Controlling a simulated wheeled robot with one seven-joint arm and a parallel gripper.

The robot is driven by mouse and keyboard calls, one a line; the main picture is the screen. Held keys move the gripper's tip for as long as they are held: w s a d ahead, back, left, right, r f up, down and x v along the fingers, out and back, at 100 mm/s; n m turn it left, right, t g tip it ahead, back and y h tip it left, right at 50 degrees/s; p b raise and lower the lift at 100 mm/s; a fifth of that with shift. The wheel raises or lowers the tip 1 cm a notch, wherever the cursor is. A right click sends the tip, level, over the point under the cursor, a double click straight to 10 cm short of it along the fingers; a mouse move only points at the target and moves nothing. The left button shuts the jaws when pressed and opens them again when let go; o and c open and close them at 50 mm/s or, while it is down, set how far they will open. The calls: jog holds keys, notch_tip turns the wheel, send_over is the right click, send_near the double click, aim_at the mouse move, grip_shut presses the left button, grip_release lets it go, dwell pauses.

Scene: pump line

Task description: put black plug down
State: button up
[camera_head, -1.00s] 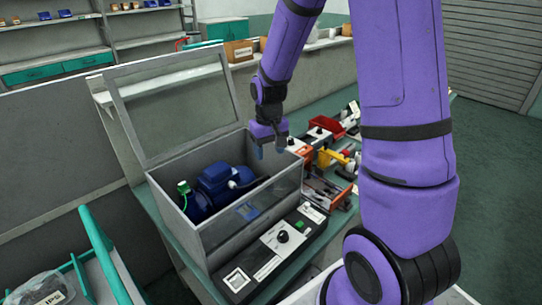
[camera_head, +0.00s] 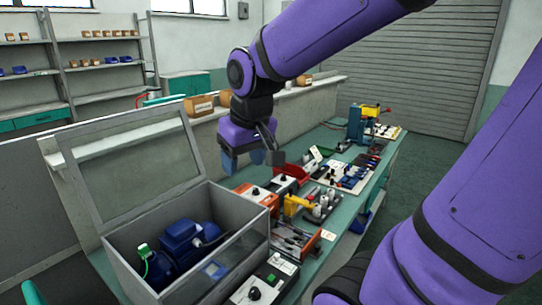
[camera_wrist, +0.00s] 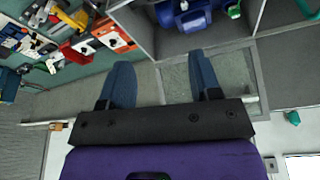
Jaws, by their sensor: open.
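My gripper (camera_head: 250,160) is open, with nothing between its two blue fingers. It hangs in the air above the far right corner of the grey open-lidded box (camera_head: 225,250). In the wrist view my gripper (camera_wrist: 160,72) also shows a clear gap between its fingers. A blue pump (camera_head: 185,240) with a green cap (camera_head: 144,250) and a white fitting sits in the box, apart from the fingers. I cannot pick out the black plug in either view.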

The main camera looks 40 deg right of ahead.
jog(key=s+a+r+t, duration=0.1)
jog(key=s+r, duration=0.3)
jog(key=s, duration=0.5)
jog(key=shift+s+a+r+n+t, duration=0.15)
jog(key=shift+s+a+n+t, duration=0.15)
jog(key=shift+s+t, duration=0.1)
